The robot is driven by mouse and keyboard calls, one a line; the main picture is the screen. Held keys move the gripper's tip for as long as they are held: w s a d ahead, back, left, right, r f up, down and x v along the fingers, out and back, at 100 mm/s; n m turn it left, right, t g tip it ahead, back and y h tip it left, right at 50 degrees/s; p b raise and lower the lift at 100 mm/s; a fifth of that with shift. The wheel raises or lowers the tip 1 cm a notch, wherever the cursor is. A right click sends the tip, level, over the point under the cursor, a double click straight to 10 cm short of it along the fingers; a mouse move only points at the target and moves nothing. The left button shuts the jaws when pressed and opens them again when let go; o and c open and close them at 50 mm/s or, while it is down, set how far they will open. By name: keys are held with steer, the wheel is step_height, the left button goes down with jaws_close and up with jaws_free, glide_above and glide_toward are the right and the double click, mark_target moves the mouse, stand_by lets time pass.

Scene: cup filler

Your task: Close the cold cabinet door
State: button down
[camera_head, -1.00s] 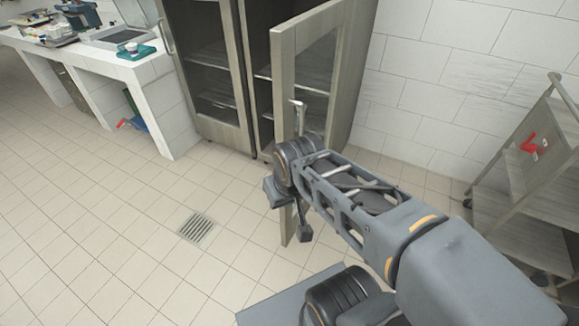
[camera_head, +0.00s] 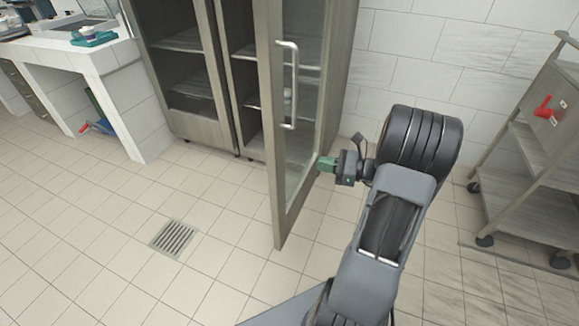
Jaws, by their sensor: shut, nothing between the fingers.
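The cold cabinet (camera_head: 226,75) is a tall grey-brown unit against the back wall. Its left glass door (camera_head: 198,124) is shut. Its right glass door (camera_head: 268,120) stands wide open, swung out towards me, with a gap into the shelves on its left. The door's long pale metal handle (camera_head: 294,85) is on the face towards me. My gripper (camera_head: 324,164) has green fingertips and is shut and empty. It points left at the lower part of the door, below and to the right of the handle. I cannot tell whether the fingertips touch the door.
A shelved trolley (camera_head: 530,160) with a red item (camera_head: 544,108) stands at the right. A white tiled counter (camera_head: 125,95) stands at the left. A floor drain (camera_head: 173,238) lies in the tiles. The floor left of the open door is clear.

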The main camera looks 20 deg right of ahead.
steer(key=d+f+m+t, duration=0.1)
steer(key=d, duration=0.1)
steer(key=t+b, duration=0.1)
steer(key=b, duration=0.2)
glide_toward(282, 151)
steer(key=shift+m+h, duration=0.3)
steer(key=shift+m, duration=0.1)
steer(key=x, duration=0.7)
steer(key=shift+w+a+r, duration=0.15)
steer(key=shift+w+r, duration=0.05)
